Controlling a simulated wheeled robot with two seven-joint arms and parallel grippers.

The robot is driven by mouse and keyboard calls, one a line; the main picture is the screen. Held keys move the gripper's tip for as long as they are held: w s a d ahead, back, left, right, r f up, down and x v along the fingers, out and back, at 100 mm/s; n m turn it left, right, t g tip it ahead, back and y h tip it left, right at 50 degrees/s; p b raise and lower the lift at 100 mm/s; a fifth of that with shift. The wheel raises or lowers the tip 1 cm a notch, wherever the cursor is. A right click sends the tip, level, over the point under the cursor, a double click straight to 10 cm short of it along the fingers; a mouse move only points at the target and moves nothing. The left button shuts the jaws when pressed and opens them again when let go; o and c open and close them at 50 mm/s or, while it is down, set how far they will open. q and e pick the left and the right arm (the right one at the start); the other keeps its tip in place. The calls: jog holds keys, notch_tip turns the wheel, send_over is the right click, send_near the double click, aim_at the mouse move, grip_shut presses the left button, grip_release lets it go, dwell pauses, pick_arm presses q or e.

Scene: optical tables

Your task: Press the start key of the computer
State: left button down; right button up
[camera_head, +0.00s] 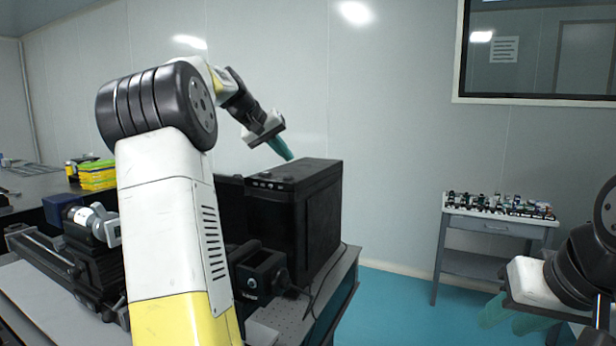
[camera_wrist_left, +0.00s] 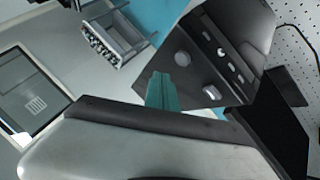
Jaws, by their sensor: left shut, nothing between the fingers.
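The computer (camera_head: 318,215) is a black tower standing upright on the table. Its top front edge carries a row of small keys or ports (camera_head: 265,184). My right gripper (camera_head: 512,318) is low at the right, fingers apart, away from the computer.
A black optical device (camera_head: 262,275) stands in front of the tower. Other optical gear (camera_head: 98,250) and yellow boxes (camera_head: 98,175) are at the left. A grey side table (camera_head: 470,225) with small parts stands at the right, across teal floor.

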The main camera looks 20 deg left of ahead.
aim_at(285, 176)
pick_arm(q)
jog(key=shift+f, duration=1.15)
jog(key=shift+f, duration=0.15)
dwell(1.1)
jog(key=shift+f, duration=0.25)
jog(key=shift+f, duration=0.45)
dwell(0.6)
jog(key=shift+r, duration=0.85)
jog(key=shift+r, duration=2.5)
